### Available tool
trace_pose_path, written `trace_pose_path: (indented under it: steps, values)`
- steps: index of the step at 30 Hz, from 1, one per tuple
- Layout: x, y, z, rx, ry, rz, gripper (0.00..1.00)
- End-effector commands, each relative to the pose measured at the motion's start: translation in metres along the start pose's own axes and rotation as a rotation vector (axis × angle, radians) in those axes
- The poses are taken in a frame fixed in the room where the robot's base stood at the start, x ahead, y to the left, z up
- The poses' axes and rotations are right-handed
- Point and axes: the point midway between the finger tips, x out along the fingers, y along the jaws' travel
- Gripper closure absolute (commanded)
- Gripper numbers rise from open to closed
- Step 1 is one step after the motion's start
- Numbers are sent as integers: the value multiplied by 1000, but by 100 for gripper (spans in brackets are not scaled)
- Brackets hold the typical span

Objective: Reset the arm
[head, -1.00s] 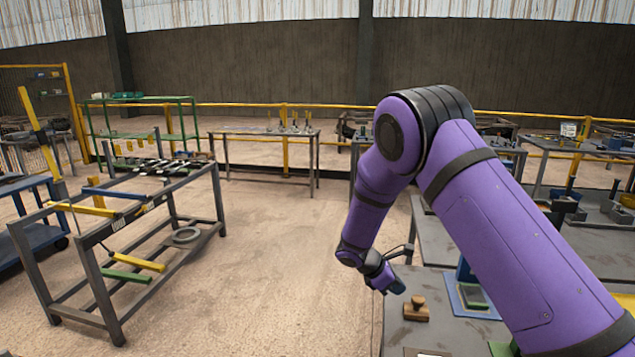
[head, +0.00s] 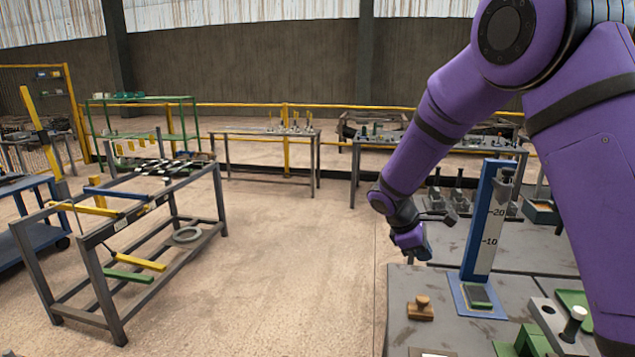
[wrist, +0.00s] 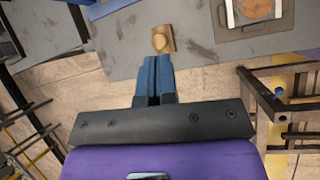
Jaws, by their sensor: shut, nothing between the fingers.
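My purple arm reaches in from the right of the head view and bends down over the left edge of the grey worktable (head: 400,325). My gripper (head: 420,250) hangs above that edge, shut and empty. In the wrist view, its blue fingers (wrist: 154,75) are together, with nothing between them. A small wooden block with a round knob (head: 420,308) stands on the worktable, below the gripper in the head view. The block also shows in the wrist view (wrist: 163,40), just beyond the fingertips and apart from them.
A blue upright gauge (head: 487,220) stands on the worktable, close to the right of my gripper in the picture. Green and grey fixtures (head: 530,340) lie nearer. A grey frame rack (head: 120,240) stands at left. The floor (head: 270,270) between rack and worktable is clear.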

Motion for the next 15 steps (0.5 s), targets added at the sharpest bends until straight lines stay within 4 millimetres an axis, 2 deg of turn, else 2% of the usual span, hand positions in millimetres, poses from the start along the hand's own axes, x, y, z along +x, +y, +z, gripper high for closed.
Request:
trace_pose_path:
  steps: [1, 3, 8, 15]
  values:
    - [-13, -2, 17, 54, 29, -5, 100]
    - [-27, -8, 37, 123, 64, -17, 100]
    - [-57, -24, 80, 275, 143, -42, 100]
    - [-94, -58, 140, 498, 260, -80, 100]
